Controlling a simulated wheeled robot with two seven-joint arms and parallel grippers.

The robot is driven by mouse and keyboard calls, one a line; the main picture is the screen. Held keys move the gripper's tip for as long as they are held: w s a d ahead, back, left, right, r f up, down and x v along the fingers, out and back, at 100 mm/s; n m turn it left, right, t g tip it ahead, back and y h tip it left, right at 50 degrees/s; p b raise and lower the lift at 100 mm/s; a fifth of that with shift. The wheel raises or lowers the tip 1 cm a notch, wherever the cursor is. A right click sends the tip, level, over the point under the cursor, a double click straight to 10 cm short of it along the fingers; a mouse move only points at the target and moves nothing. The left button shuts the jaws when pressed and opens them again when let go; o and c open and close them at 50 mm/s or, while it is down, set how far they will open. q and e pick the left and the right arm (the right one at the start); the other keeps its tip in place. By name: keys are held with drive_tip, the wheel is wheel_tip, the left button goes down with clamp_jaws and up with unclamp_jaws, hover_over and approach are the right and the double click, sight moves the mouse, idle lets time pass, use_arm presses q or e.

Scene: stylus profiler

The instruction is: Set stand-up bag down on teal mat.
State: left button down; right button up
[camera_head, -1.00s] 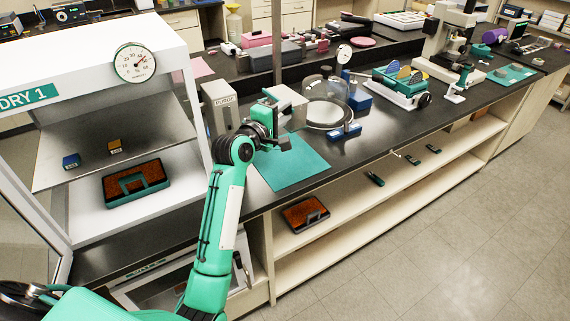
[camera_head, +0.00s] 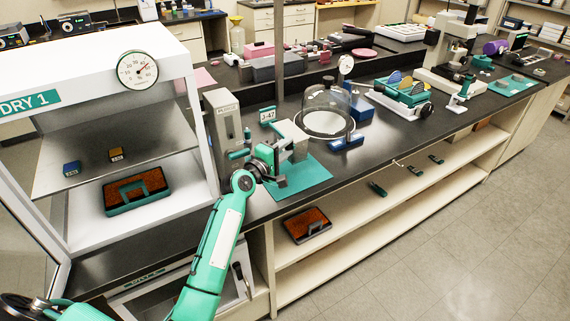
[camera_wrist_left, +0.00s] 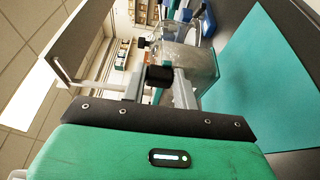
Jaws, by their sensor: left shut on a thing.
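The stand-up bag (camera_head: 293,138) is a pale silvery-grey upright shape in the head view. My left gripper (camera_head: 275,170) is shut on it, at its near left side. The bag is over the back part of the teal mat (camera_head: 308,187), a flat sheet on the black counter. I cannot tell whether the bag's base touches the mat. In the left wrist view the mat (camera_wrist_left: 275,85) fills the right side, beside the gripper (camera_wrist_left: 158,78). My right gripper is out of view.
A glass bell jar (camera_head: 326,110) and a blue block (camera_head: 347,141) stand right of the mat. A grey pump-like unit (camera_head: 223,125) and a J-47 label (camera_head: 268,115) are behind my left wrist. The dry cabinet (camera_head: 115,65) is at left.

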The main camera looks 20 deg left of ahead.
sight(292, 158)
use_arm(q)
wheel_tip(292, 158, down, 6)
drive_tip(key=shift+r+b, duration=0.25)
drive_tip(key=shift+b, duration=0.1)
drive_tip(key=shift+f, duration=0.15)
drive_tip(key=c, duration=1.1)
unclamp_jaws()
